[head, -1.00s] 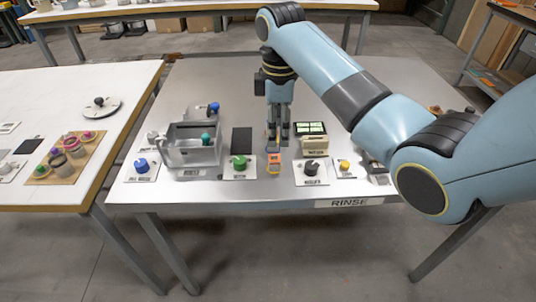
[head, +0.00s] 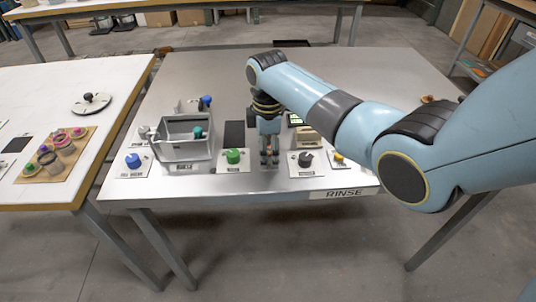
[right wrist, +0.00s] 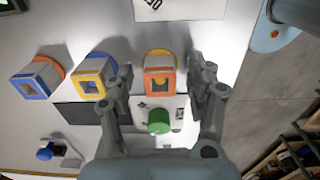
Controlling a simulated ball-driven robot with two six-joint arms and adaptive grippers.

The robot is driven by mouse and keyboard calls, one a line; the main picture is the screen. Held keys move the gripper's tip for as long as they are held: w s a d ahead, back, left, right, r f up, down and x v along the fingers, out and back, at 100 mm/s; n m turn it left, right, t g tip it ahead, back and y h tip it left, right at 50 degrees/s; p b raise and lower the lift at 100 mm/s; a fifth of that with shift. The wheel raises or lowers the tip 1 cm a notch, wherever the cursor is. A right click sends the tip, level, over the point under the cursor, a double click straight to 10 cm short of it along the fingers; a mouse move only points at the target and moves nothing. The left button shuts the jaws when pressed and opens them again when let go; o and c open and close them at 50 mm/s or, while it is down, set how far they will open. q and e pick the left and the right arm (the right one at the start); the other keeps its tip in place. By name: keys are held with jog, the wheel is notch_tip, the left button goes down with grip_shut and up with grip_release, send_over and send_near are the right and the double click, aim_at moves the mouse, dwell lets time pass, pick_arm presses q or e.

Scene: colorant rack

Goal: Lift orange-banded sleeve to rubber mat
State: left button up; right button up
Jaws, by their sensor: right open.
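My right gripper (head: 268,163) points down at the front middle of the metal table, its fingers apart. In the right wrist view my open gripper (right wrist: 165,95) has one finger on each side of a sleeve with an orange square face (right wrist: 159,82) and a yellow rim. I cannot tell whether the fingers touch it. In the head view the gripper hides this spot. A dark flat pad, likely the rubber mat (head: 235,134), lies just left of the gripper. My left gripper is out of view.
In the right wrist view two other sleeves stand left of the orange one: a yellow-and-blue one (right wrist: 95,73) and a blue-faced one (right wrist: 35,80). A grey bin (head: 186,148), a green knob (head: 233,156) and a dark knob (head: 305,159) stand close by.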

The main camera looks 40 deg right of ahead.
jog(key=c, duration=0.9)
jog(key=shift+c, duration=0.2)
jog(key=shift+r, duration=0.15)
